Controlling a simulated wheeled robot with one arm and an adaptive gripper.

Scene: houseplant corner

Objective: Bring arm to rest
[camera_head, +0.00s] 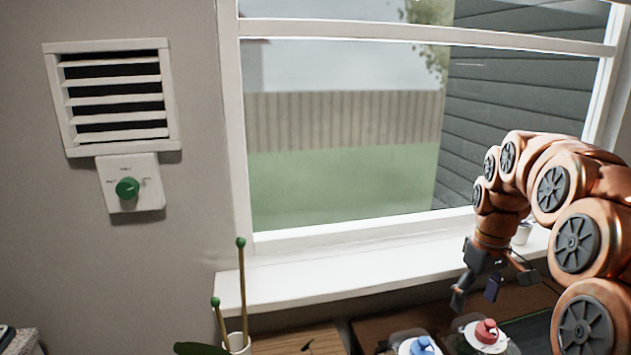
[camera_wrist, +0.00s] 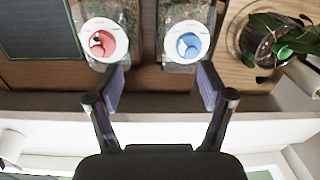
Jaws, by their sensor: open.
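My gripper (camera_head: 474,292) hangs at the end of my arched copper arm at the right of the head view, in front of the window sill and above the bench. In the wrist view my gripper (camera_wrist: 159,88) has its two fingers spread wide with nothing between them. Beyond the fingertips are a container with a red knob (camera_wrist: 102,43) and one with a blue knob (camera_wrist: 187,45). In the head view the blue knob (camera_head: 422,346) and the red knob (camera_head: 486,331) are near the bottom edge, below my gripper. I see no contact with either.
A window with a white sill (camera_head: 330,275) is behind the bench. A louvred vent (camera_head: 113,95) and a green dial (camera_head: 127,188) are on the left wall. Green-tipped stakes (camera_head: 242,290) stand at lower left. A potted plant (camera_wrist: 265,40) is at right in the wrist view.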

